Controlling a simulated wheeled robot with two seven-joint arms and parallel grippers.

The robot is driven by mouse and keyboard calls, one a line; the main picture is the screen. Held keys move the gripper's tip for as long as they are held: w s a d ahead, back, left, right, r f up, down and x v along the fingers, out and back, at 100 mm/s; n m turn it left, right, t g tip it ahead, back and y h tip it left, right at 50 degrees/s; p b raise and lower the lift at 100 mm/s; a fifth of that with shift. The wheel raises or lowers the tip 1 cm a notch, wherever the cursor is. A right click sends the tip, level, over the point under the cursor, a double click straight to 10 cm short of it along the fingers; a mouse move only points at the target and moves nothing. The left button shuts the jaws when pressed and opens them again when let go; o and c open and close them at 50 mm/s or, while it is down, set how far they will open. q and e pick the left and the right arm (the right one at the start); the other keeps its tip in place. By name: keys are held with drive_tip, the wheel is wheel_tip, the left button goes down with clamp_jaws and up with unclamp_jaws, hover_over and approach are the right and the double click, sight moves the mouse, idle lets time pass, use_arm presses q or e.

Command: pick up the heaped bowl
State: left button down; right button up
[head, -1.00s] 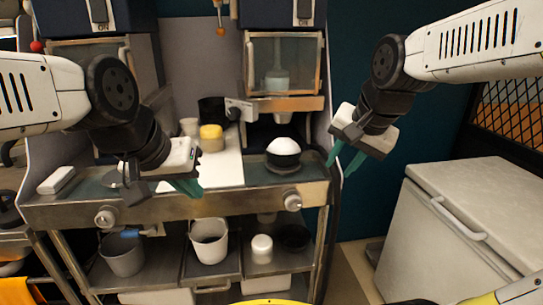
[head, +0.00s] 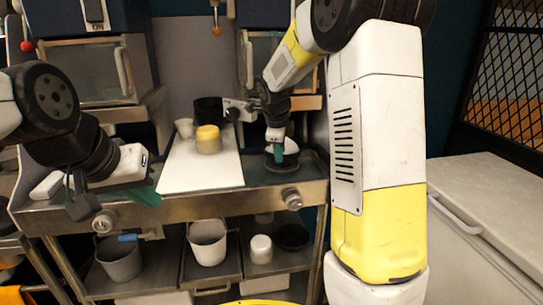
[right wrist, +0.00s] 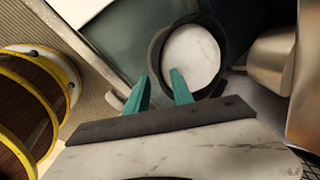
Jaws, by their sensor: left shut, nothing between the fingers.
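The heaped bowl is a dark bowl (head: 283,166) with a smooth white mound; it stands at the right of the steel counter, under a machine. It also shows in the right wrist view (right wrist: 157,52), tilted in the picture, just beyond my fingertips. My right gripper (head: 276,155) is in front of the bowl and partly hides it. In the right wrist view its teal fingers (right wrist: 160,77) are apart with nothing between them; the right finger overlaps the rim, and I cannot tell if it touches. My left gripper (head: 150,196) is shut and empty at the counter's front left.
A black container (head: 209,110) and small cup (head: 184,128) stand behind. Buckets (head: 207,243) and a white jar (head: 261,248) fill the lower shelf. A white chest (head: 490,200) stands right.

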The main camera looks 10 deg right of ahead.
sight(280, 166)
drive_tip(key=x, duration=0.5)
drive_tip(key=shift+w+a, duration=0.1)
drive_tip(key=shift+w, duration=0.05)
clamp_jaws()
idle(1.2)
